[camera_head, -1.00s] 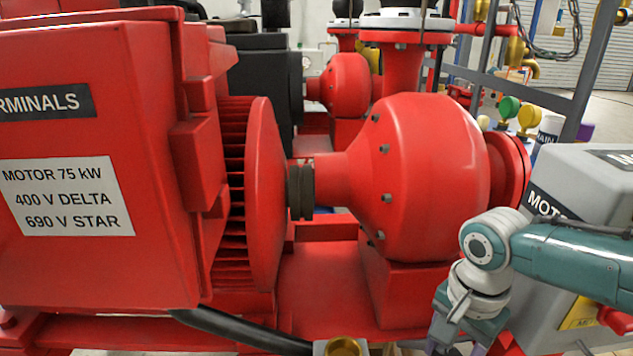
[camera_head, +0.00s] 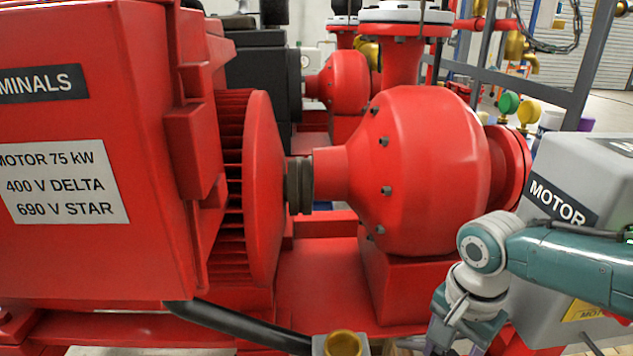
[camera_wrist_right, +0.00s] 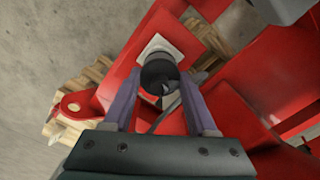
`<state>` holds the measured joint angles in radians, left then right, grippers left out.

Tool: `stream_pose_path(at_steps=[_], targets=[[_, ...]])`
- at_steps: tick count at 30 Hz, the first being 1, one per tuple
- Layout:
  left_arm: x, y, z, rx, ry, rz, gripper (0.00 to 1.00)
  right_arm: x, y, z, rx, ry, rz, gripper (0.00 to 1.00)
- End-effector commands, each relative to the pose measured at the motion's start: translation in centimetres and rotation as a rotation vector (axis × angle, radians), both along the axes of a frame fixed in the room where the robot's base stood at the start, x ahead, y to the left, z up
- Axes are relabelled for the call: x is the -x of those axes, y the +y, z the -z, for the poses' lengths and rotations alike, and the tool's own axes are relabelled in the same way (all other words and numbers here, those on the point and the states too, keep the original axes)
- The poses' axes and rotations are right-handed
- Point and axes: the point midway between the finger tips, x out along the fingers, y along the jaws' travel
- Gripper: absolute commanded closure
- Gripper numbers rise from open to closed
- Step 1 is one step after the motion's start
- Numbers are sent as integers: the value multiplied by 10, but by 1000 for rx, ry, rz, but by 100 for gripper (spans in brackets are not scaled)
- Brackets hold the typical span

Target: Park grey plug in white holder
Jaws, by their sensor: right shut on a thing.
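My right arm comes in from the right in the head view, and its gripper (camera_head: 437,351) is mostly cut off by the bottom edge. In the right wrist view my right gripper (camera_wrist_right: 162,78) has its two purple fingers on either side of a dark round plug (camera_wrist_right: 158,72), which it is shut on. Behind the plug is a white square holder (camera_wrist_right: 162,45) on a red beam. The plug overlaps the holder in the picture; whether it is seated in it or in front of it I cannot tell. My left gripper is not in view.
A red motor (camera_head: 90,230) and red pump (camera_head: 420,175) fill the head view. A grey MOTOR box (camera_head: 590,180) stands behind my right arm. A black cable (camera_head: 235,322) runs low under the motor. A brass ring (camera_head: 343,344) sits at the bottom edge. Wooden slats (camera_wrist_right: 95,75) lie beside the red beam.

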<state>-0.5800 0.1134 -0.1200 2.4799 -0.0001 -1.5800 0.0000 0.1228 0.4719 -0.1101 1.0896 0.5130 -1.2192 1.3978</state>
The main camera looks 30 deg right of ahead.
Motion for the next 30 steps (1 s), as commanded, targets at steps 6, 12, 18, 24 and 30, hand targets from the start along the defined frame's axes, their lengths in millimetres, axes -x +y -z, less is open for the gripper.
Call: stream_pose_path(at_steps=[6, 12, 18, 24, 30], targets=[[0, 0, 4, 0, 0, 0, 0, 0, 0, 5, 0, 0, 1, 100], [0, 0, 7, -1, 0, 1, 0, 0, 0, 9, 0, 0, 1, 100], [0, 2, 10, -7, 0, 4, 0, 0, 0, 13, 0, 0, 1, 100], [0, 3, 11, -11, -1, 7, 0, 0, 0, 15, 0, 0, 0, 100], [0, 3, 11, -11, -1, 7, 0, 0, 0, 15, 0, 0, 0, 36]])
